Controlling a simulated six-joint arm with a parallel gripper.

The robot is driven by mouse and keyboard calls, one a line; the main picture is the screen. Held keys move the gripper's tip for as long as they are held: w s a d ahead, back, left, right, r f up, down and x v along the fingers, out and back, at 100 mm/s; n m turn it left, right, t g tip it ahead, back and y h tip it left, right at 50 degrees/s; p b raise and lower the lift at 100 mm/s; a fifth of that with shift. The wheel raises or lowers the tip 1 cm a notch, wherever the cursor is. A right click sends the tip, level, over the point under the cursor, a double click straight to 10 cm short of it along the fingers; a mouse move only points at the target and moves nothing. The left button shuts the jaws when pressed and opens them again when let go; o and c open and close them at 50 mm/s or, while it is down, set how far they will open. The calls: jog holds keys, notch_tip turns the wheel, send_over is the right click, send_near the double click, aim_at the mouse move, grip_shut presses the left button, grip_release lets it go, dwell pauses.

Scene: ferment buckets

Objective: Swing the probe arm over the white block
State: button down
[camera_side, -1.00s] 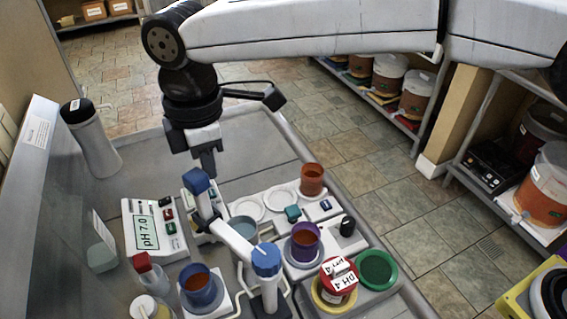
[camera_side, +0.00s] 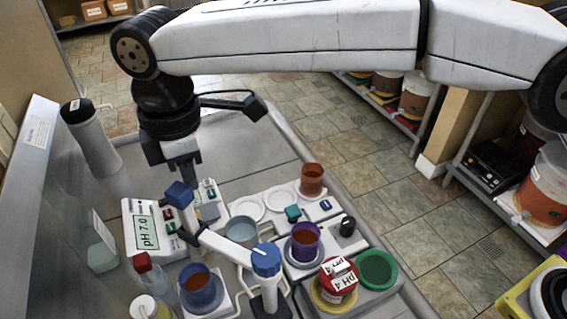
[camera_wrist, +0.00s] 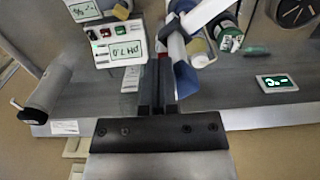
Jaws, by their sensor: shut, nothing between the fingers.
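The probe arm (camera_side: 228,248) is a white bar on a blue-capped pivot (camera_side: 266,260), with a blue head (camera_side: 180,195) at its far end. My gripper (camera_side: 188,178) is shut and empty, its fingers pointing down right beside the blue head. In the wrist view the shut fingers (camera_wrist: 158,88) stand just left of the blue head (camera_wrist: 184,75); they look to be touching it, but I cannot be sure. A white block (camera_side: 218,303) stands at the front, under a blue cup (camera_side: 199,284). The head is behind and left of that cup.
The pH 7.0 meter (camera_side: 152,232) stands close left of the head. A red-capped bottle (camera_side: 146,272) stands in front of the meter. A purple cup (camera_side: 305,240), a pale blue cup (camera_side: 242,230) and an orange cup (camera_side: 312,178) stand to the right.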

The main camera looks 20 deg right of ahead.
aim_at(172, 189)
jog(key=shift+s+a, duration=0.4)
jog(key=shift+a, duration=0.25)
jog(key=shift+s+a, duration=0.4)
jog(key=shift+a, duration=0.25)
jog(key=shift+w+d, duration=0.15)
jog(key=shift+d, duration=0.05)
jog(key=shift+w+d, duration=0.3)
jog(key=shift+d, duration=0.1)
jog(key=shift+r, duration=0.1)
jog(key=shift+r, duration=2.9)
